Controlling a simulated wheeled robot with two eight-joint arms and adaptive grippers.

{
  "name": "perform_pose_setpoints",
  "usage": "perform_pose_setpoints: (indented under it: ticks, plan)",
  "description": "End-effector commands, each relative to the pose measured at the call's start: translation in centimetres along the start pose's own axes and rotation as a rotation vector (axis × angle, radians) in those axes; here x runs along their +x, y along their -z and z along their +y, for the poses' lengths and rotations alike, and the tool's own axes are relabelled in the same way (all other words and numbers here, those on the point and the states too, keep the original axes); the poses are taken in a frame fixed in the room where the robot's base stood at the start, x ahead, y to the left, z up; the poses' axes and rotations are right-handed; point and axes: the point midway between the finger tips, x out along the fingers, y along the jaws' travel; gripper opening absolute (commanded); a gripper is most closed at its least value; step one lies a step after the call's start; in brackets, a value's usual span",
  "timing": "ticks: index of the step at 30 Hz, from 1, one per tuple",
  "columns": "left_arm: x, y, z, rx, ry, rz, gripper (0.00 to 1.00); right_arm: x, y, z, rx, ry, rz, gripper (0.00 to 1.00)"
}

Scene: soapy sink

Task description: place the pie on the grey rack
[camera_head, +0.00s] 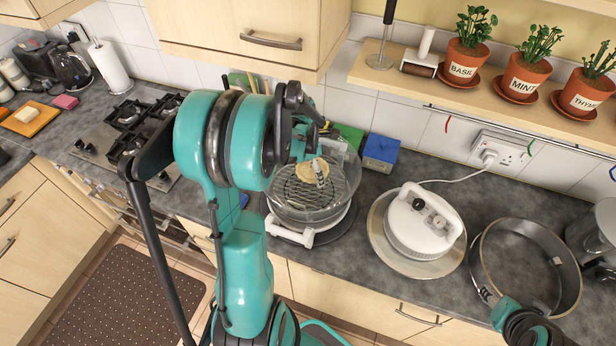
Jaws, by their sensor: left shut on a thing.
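The pie (305,171) is a small pale golden-brown round over the glass bowl at the centre of the counter. My left gripper (321,171) is shut on its edge; my dark wrist parts hide some of the view there. The grey rack (300,198) is a round wire grid inside the bowl, below the pie. I cannot tell whether the pie touches it. The clear glass bowl (345,200) sits on a white base.
A white lid unit (422,222) with a cord stands on a beige disc right of the bowl. A large metal ring (572,285) lies farther right. A blue box (381,150) is behind the bowl. A shelf with potted herbs (470,50) overhangs the back right. A hob (125,135) is left.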

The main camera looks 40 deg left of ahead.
Motion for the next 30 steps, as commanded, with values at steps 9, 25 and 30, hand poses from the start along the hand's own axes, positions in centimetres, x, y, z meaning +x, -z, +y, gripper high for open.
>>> perform_pose_setpoints:
  ticks: [9,25,30]
  plan:
    - [2.6,1.7,0.9,0.002,0.001,0.0,0.51,0.1,-0.1,0.0,0.0,0.0,0.0,0.42]
    - [5.0,2.1,0.8,0.001,0.0,0.0,0.51,0.4,-0.3,0.0,0.0,0.0,0.0,0.42]
    - [5.0,2.1,0.8,0.001,0.0,0.0,1.0,0.4,-0.3,0.0,0.0,0.0,0.0,0.42]
